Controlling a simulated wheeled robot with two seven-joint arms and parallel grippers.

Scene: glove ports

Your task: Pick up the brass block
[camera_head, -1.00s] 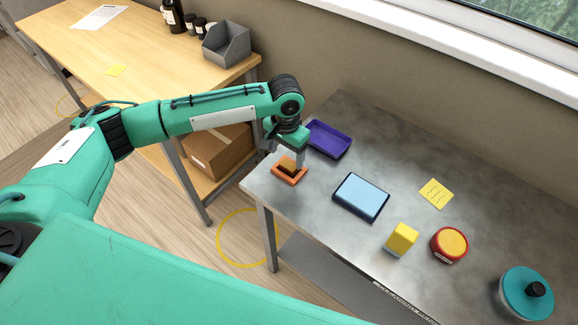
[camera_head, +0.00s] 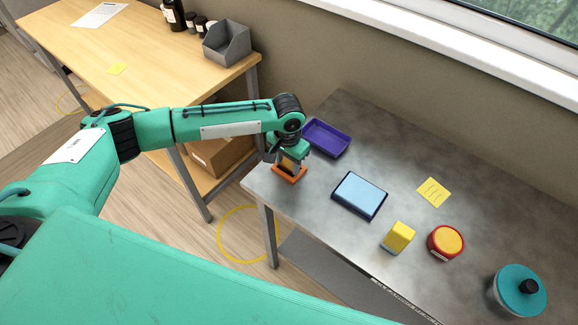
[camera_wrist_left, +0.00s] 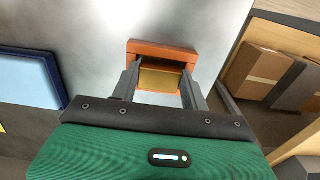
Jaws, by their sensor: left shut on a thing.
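The brass block (camera_wrist_left: 160,78) sits between the two fingers of my left gripper (camera_wrist_left: 160,88) in the left wrist view. In the head view my left gripper (camera_head: 292,163) points down at the left end of the metal table, shut on the brass block, whose small brownish-gold part shows between the fingers. An orange holder (camera_head: 288,178) is directly below and around the block's place; it also shows in the left wrist view (camera_wrist_left: 165,48). I cannot tell whether the block is clear of the holder. My right gripper is not in view.
On the metal table (camera_head: 400,165) are a purple tray (camera_head: 327,138) just behind the gripper, a blue pad (camera_head: 360,194), a yellow block (camera_head: 399,236), a red round container (camera_head: 446,242) and a teal lidded container (camera_head: 519,290). A wooden table (camera_head: 150,70) stands at left.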

